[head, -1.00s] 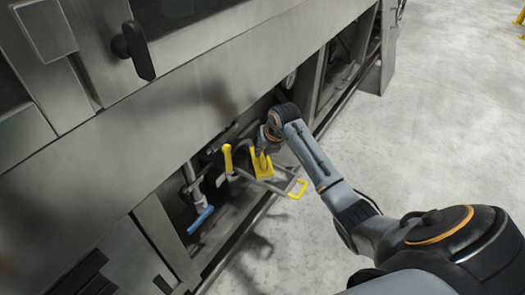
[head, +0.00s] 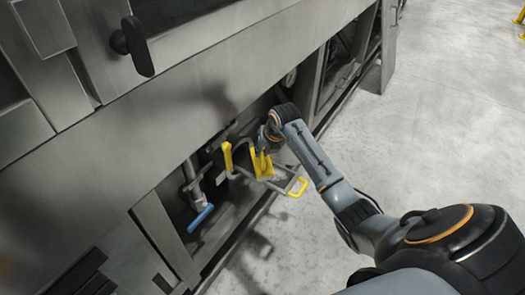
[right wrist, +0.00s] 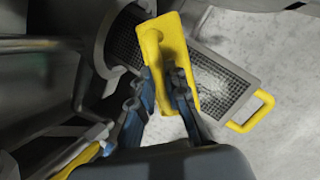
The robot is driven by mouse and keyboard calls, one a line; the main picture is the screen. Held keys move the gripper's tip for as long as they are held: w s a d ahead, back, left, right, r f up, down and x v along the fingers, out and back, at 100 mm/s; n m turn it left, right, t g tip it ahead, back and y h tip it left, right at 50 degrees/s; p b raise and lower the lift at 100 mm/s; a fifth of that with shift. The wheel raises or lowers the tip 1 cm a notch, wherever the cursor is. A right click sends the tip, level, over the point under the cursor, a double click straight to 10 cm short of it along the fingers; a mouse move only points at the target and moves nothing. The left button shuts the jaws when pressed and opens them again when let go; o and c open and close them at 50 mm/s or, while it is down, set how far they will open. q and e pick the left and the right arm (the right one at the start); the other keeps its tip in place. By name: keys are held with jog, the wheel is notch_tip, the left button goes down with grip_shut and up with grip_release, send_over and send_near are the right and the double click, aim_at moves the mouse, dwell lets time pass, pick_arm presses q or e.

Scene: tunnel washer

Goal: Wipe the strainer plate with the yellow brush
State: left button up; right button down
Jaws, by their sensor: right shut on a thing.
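The yellow brush (head: 263,167) is held by my right gripper (head: 265,146) in the opening under the machine. In the right wrist view, the brush (right wrist: 165,48) stands between the fingers of the gripper (right wrist: 164,82), which is shut on it. The strainer plate (right wrist: 217,80) is a dark mesh in a grey frame with a yellow loop handle. The brush covers part of the mesh; I cannot tell whether they touch. In the head view, the plate (head: 281,182) extends out of the opening below the brush. My left gripper is not in view.
A yellow upright handle (head: 227,157) stands just left of the brush. A blue valve lever (head: 200,218) is below it on a pipe. The steel machine panel (head: 170,115) overhangs the opening. The concrete floor (head: 440,120) at right is clear.

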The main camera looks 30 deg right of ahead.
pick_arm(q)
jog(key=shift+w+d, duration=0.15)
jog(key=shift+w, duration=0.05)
pick_arm(e)
jog(key=shift+f, duration=0.2)
dwell(0.3)
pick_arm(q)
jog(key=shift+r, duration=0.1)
